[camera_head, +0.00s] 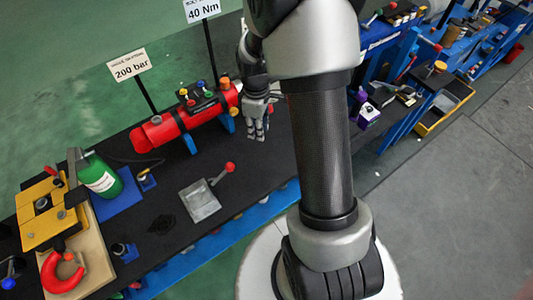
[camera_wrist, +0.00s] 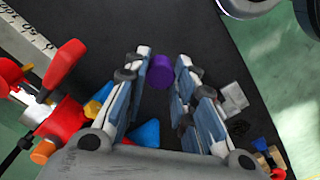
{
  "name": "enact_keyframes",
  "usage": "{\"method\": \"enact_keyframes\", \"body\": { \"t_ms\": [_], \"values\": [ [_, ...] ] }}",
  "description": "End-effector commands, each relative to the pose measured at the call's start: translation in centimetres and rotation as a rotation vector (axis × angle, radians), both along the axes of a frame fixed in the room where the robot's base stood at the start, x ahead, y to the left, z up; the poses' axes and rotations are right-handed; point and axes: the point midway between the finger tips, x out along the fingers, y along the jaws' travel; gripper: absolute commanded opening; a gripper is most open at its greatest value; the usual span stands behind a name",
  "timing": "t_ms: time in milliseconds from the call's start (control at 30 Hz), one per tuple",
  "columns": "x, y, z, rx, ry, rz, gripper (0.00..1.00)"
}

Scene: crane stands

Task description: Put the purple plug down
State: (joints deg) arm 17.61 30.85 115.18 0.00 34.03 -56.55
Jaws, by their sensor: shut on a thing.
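The purple plug (camera_wrist: 161,71) is between the fingertips of my gripper (camera_wrist: 160,75) in the wrist view, a short rounded cylinder with its end showing. My gripper is shut on it. Dark table surface shows beyond the plug; I cannot tell how high it is above the table. In the head view my gripper (camera_head: 257,132) points down over the black table top (camera_head: 165,225), just right of the red cylinder's end. The plug cannot be made out there.
The red cylinder (camera_head: 165,128) with coloured knobs lies on blue supports beside my gripper. A grey plate (camera_head: 199,201) with a red-knobbed lever sits nearer. A green bottle (camera_head: 102,176) and yellow device (camera_head: 48,215) stand left. Bare table lies between the plate and my gripper.

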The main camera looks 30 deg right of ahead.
Motion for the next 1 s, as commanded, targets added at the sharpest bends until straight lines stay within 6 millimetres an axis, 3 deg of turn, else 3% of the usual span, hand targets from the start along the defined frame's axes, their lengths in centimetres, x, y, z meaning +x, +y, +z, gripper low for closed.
{"method": "enact_keyframes", "body": {
  "t_ms": [33,100,300,633,833,1000],
  "values": [
    [-0.1,0.0,-1.9,0.001,0.005,0.001,0.00],
    [-0.1,0.0,-3.8,0.001,0.005,0.001,0.00],
    [-0.1,0.0,-8.4,0.001,0.002,0.002,0.00],
    [0.0,0.0,-11.3,0.000,0.001,0.002,0.00],
    [0.0,0.0,-14.3,0.000,0.001,0.003,0.00],
    [0.1,0.0,-14.5,0.000,-0.001,0.003,0.00]
  ]
}}
